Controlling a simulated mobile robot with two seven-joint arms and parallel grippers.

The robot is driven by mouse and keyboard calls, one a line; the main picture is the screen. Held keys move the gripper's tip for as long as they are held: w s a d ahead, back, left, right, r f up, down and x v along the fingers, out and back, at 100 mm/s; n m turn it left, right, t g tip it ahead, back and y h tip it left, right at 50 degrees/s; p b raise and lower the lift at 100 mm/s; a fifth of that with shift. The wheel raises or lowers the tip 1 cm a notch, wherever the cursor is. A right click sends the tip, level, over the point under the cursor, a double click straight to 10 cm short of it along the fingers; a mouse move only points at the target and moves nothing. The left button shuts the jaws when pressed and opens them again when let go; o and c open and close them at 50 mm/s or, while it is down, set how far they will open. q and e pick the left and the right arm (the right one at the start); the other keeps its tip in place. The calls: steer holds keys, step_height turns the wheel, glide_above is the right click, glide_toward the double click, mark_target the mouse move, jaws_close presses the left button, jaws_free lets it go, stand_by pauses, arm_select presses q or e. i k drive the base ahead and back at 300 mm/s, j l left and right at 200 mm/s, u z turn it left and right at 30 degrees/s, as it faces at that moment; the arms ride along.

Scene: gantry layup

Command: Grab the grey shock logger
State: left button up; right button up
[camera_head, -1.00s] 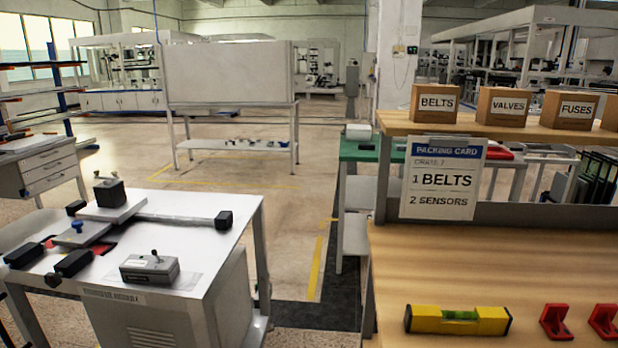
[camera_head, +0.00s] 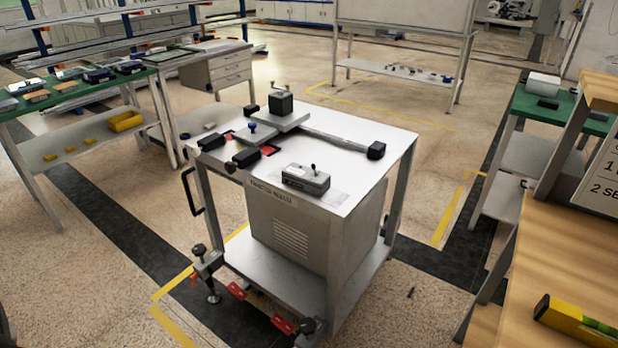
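A small grey box with a short black knob or lever on top, which looks like the grey shock logger (camera_head: 306,179), sits on the front right part of a white-topped cart (camera_head: 345,150). Nothing covers it. Neither of my grippers shows in the head view, so their distance to the logger cannot be told.
On the cart top stand a black block on a grey plate (camera_head: 280,112), a long dark bar (camera_head: 340,143) and black clamp-like blocks (camera_head: 212,142). A green table (camera_head: 75,100) is at left. A wooden bench (camera_head: 555,260) with a yellow level (camera_head: 580,322) is at right.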

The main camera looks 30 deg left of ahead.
mark_target(299, 176)
steer(key=j, duration=0.45)
steer(key=i+j+u, duration=0.1)
steer(key=j, duration=0.3)
steer(key=i+j, duration=0.1)
steer(key=j, duration=0.35)
steer(key=i+j+u, duration=0.1)
steer(key=j, duration=0.35)
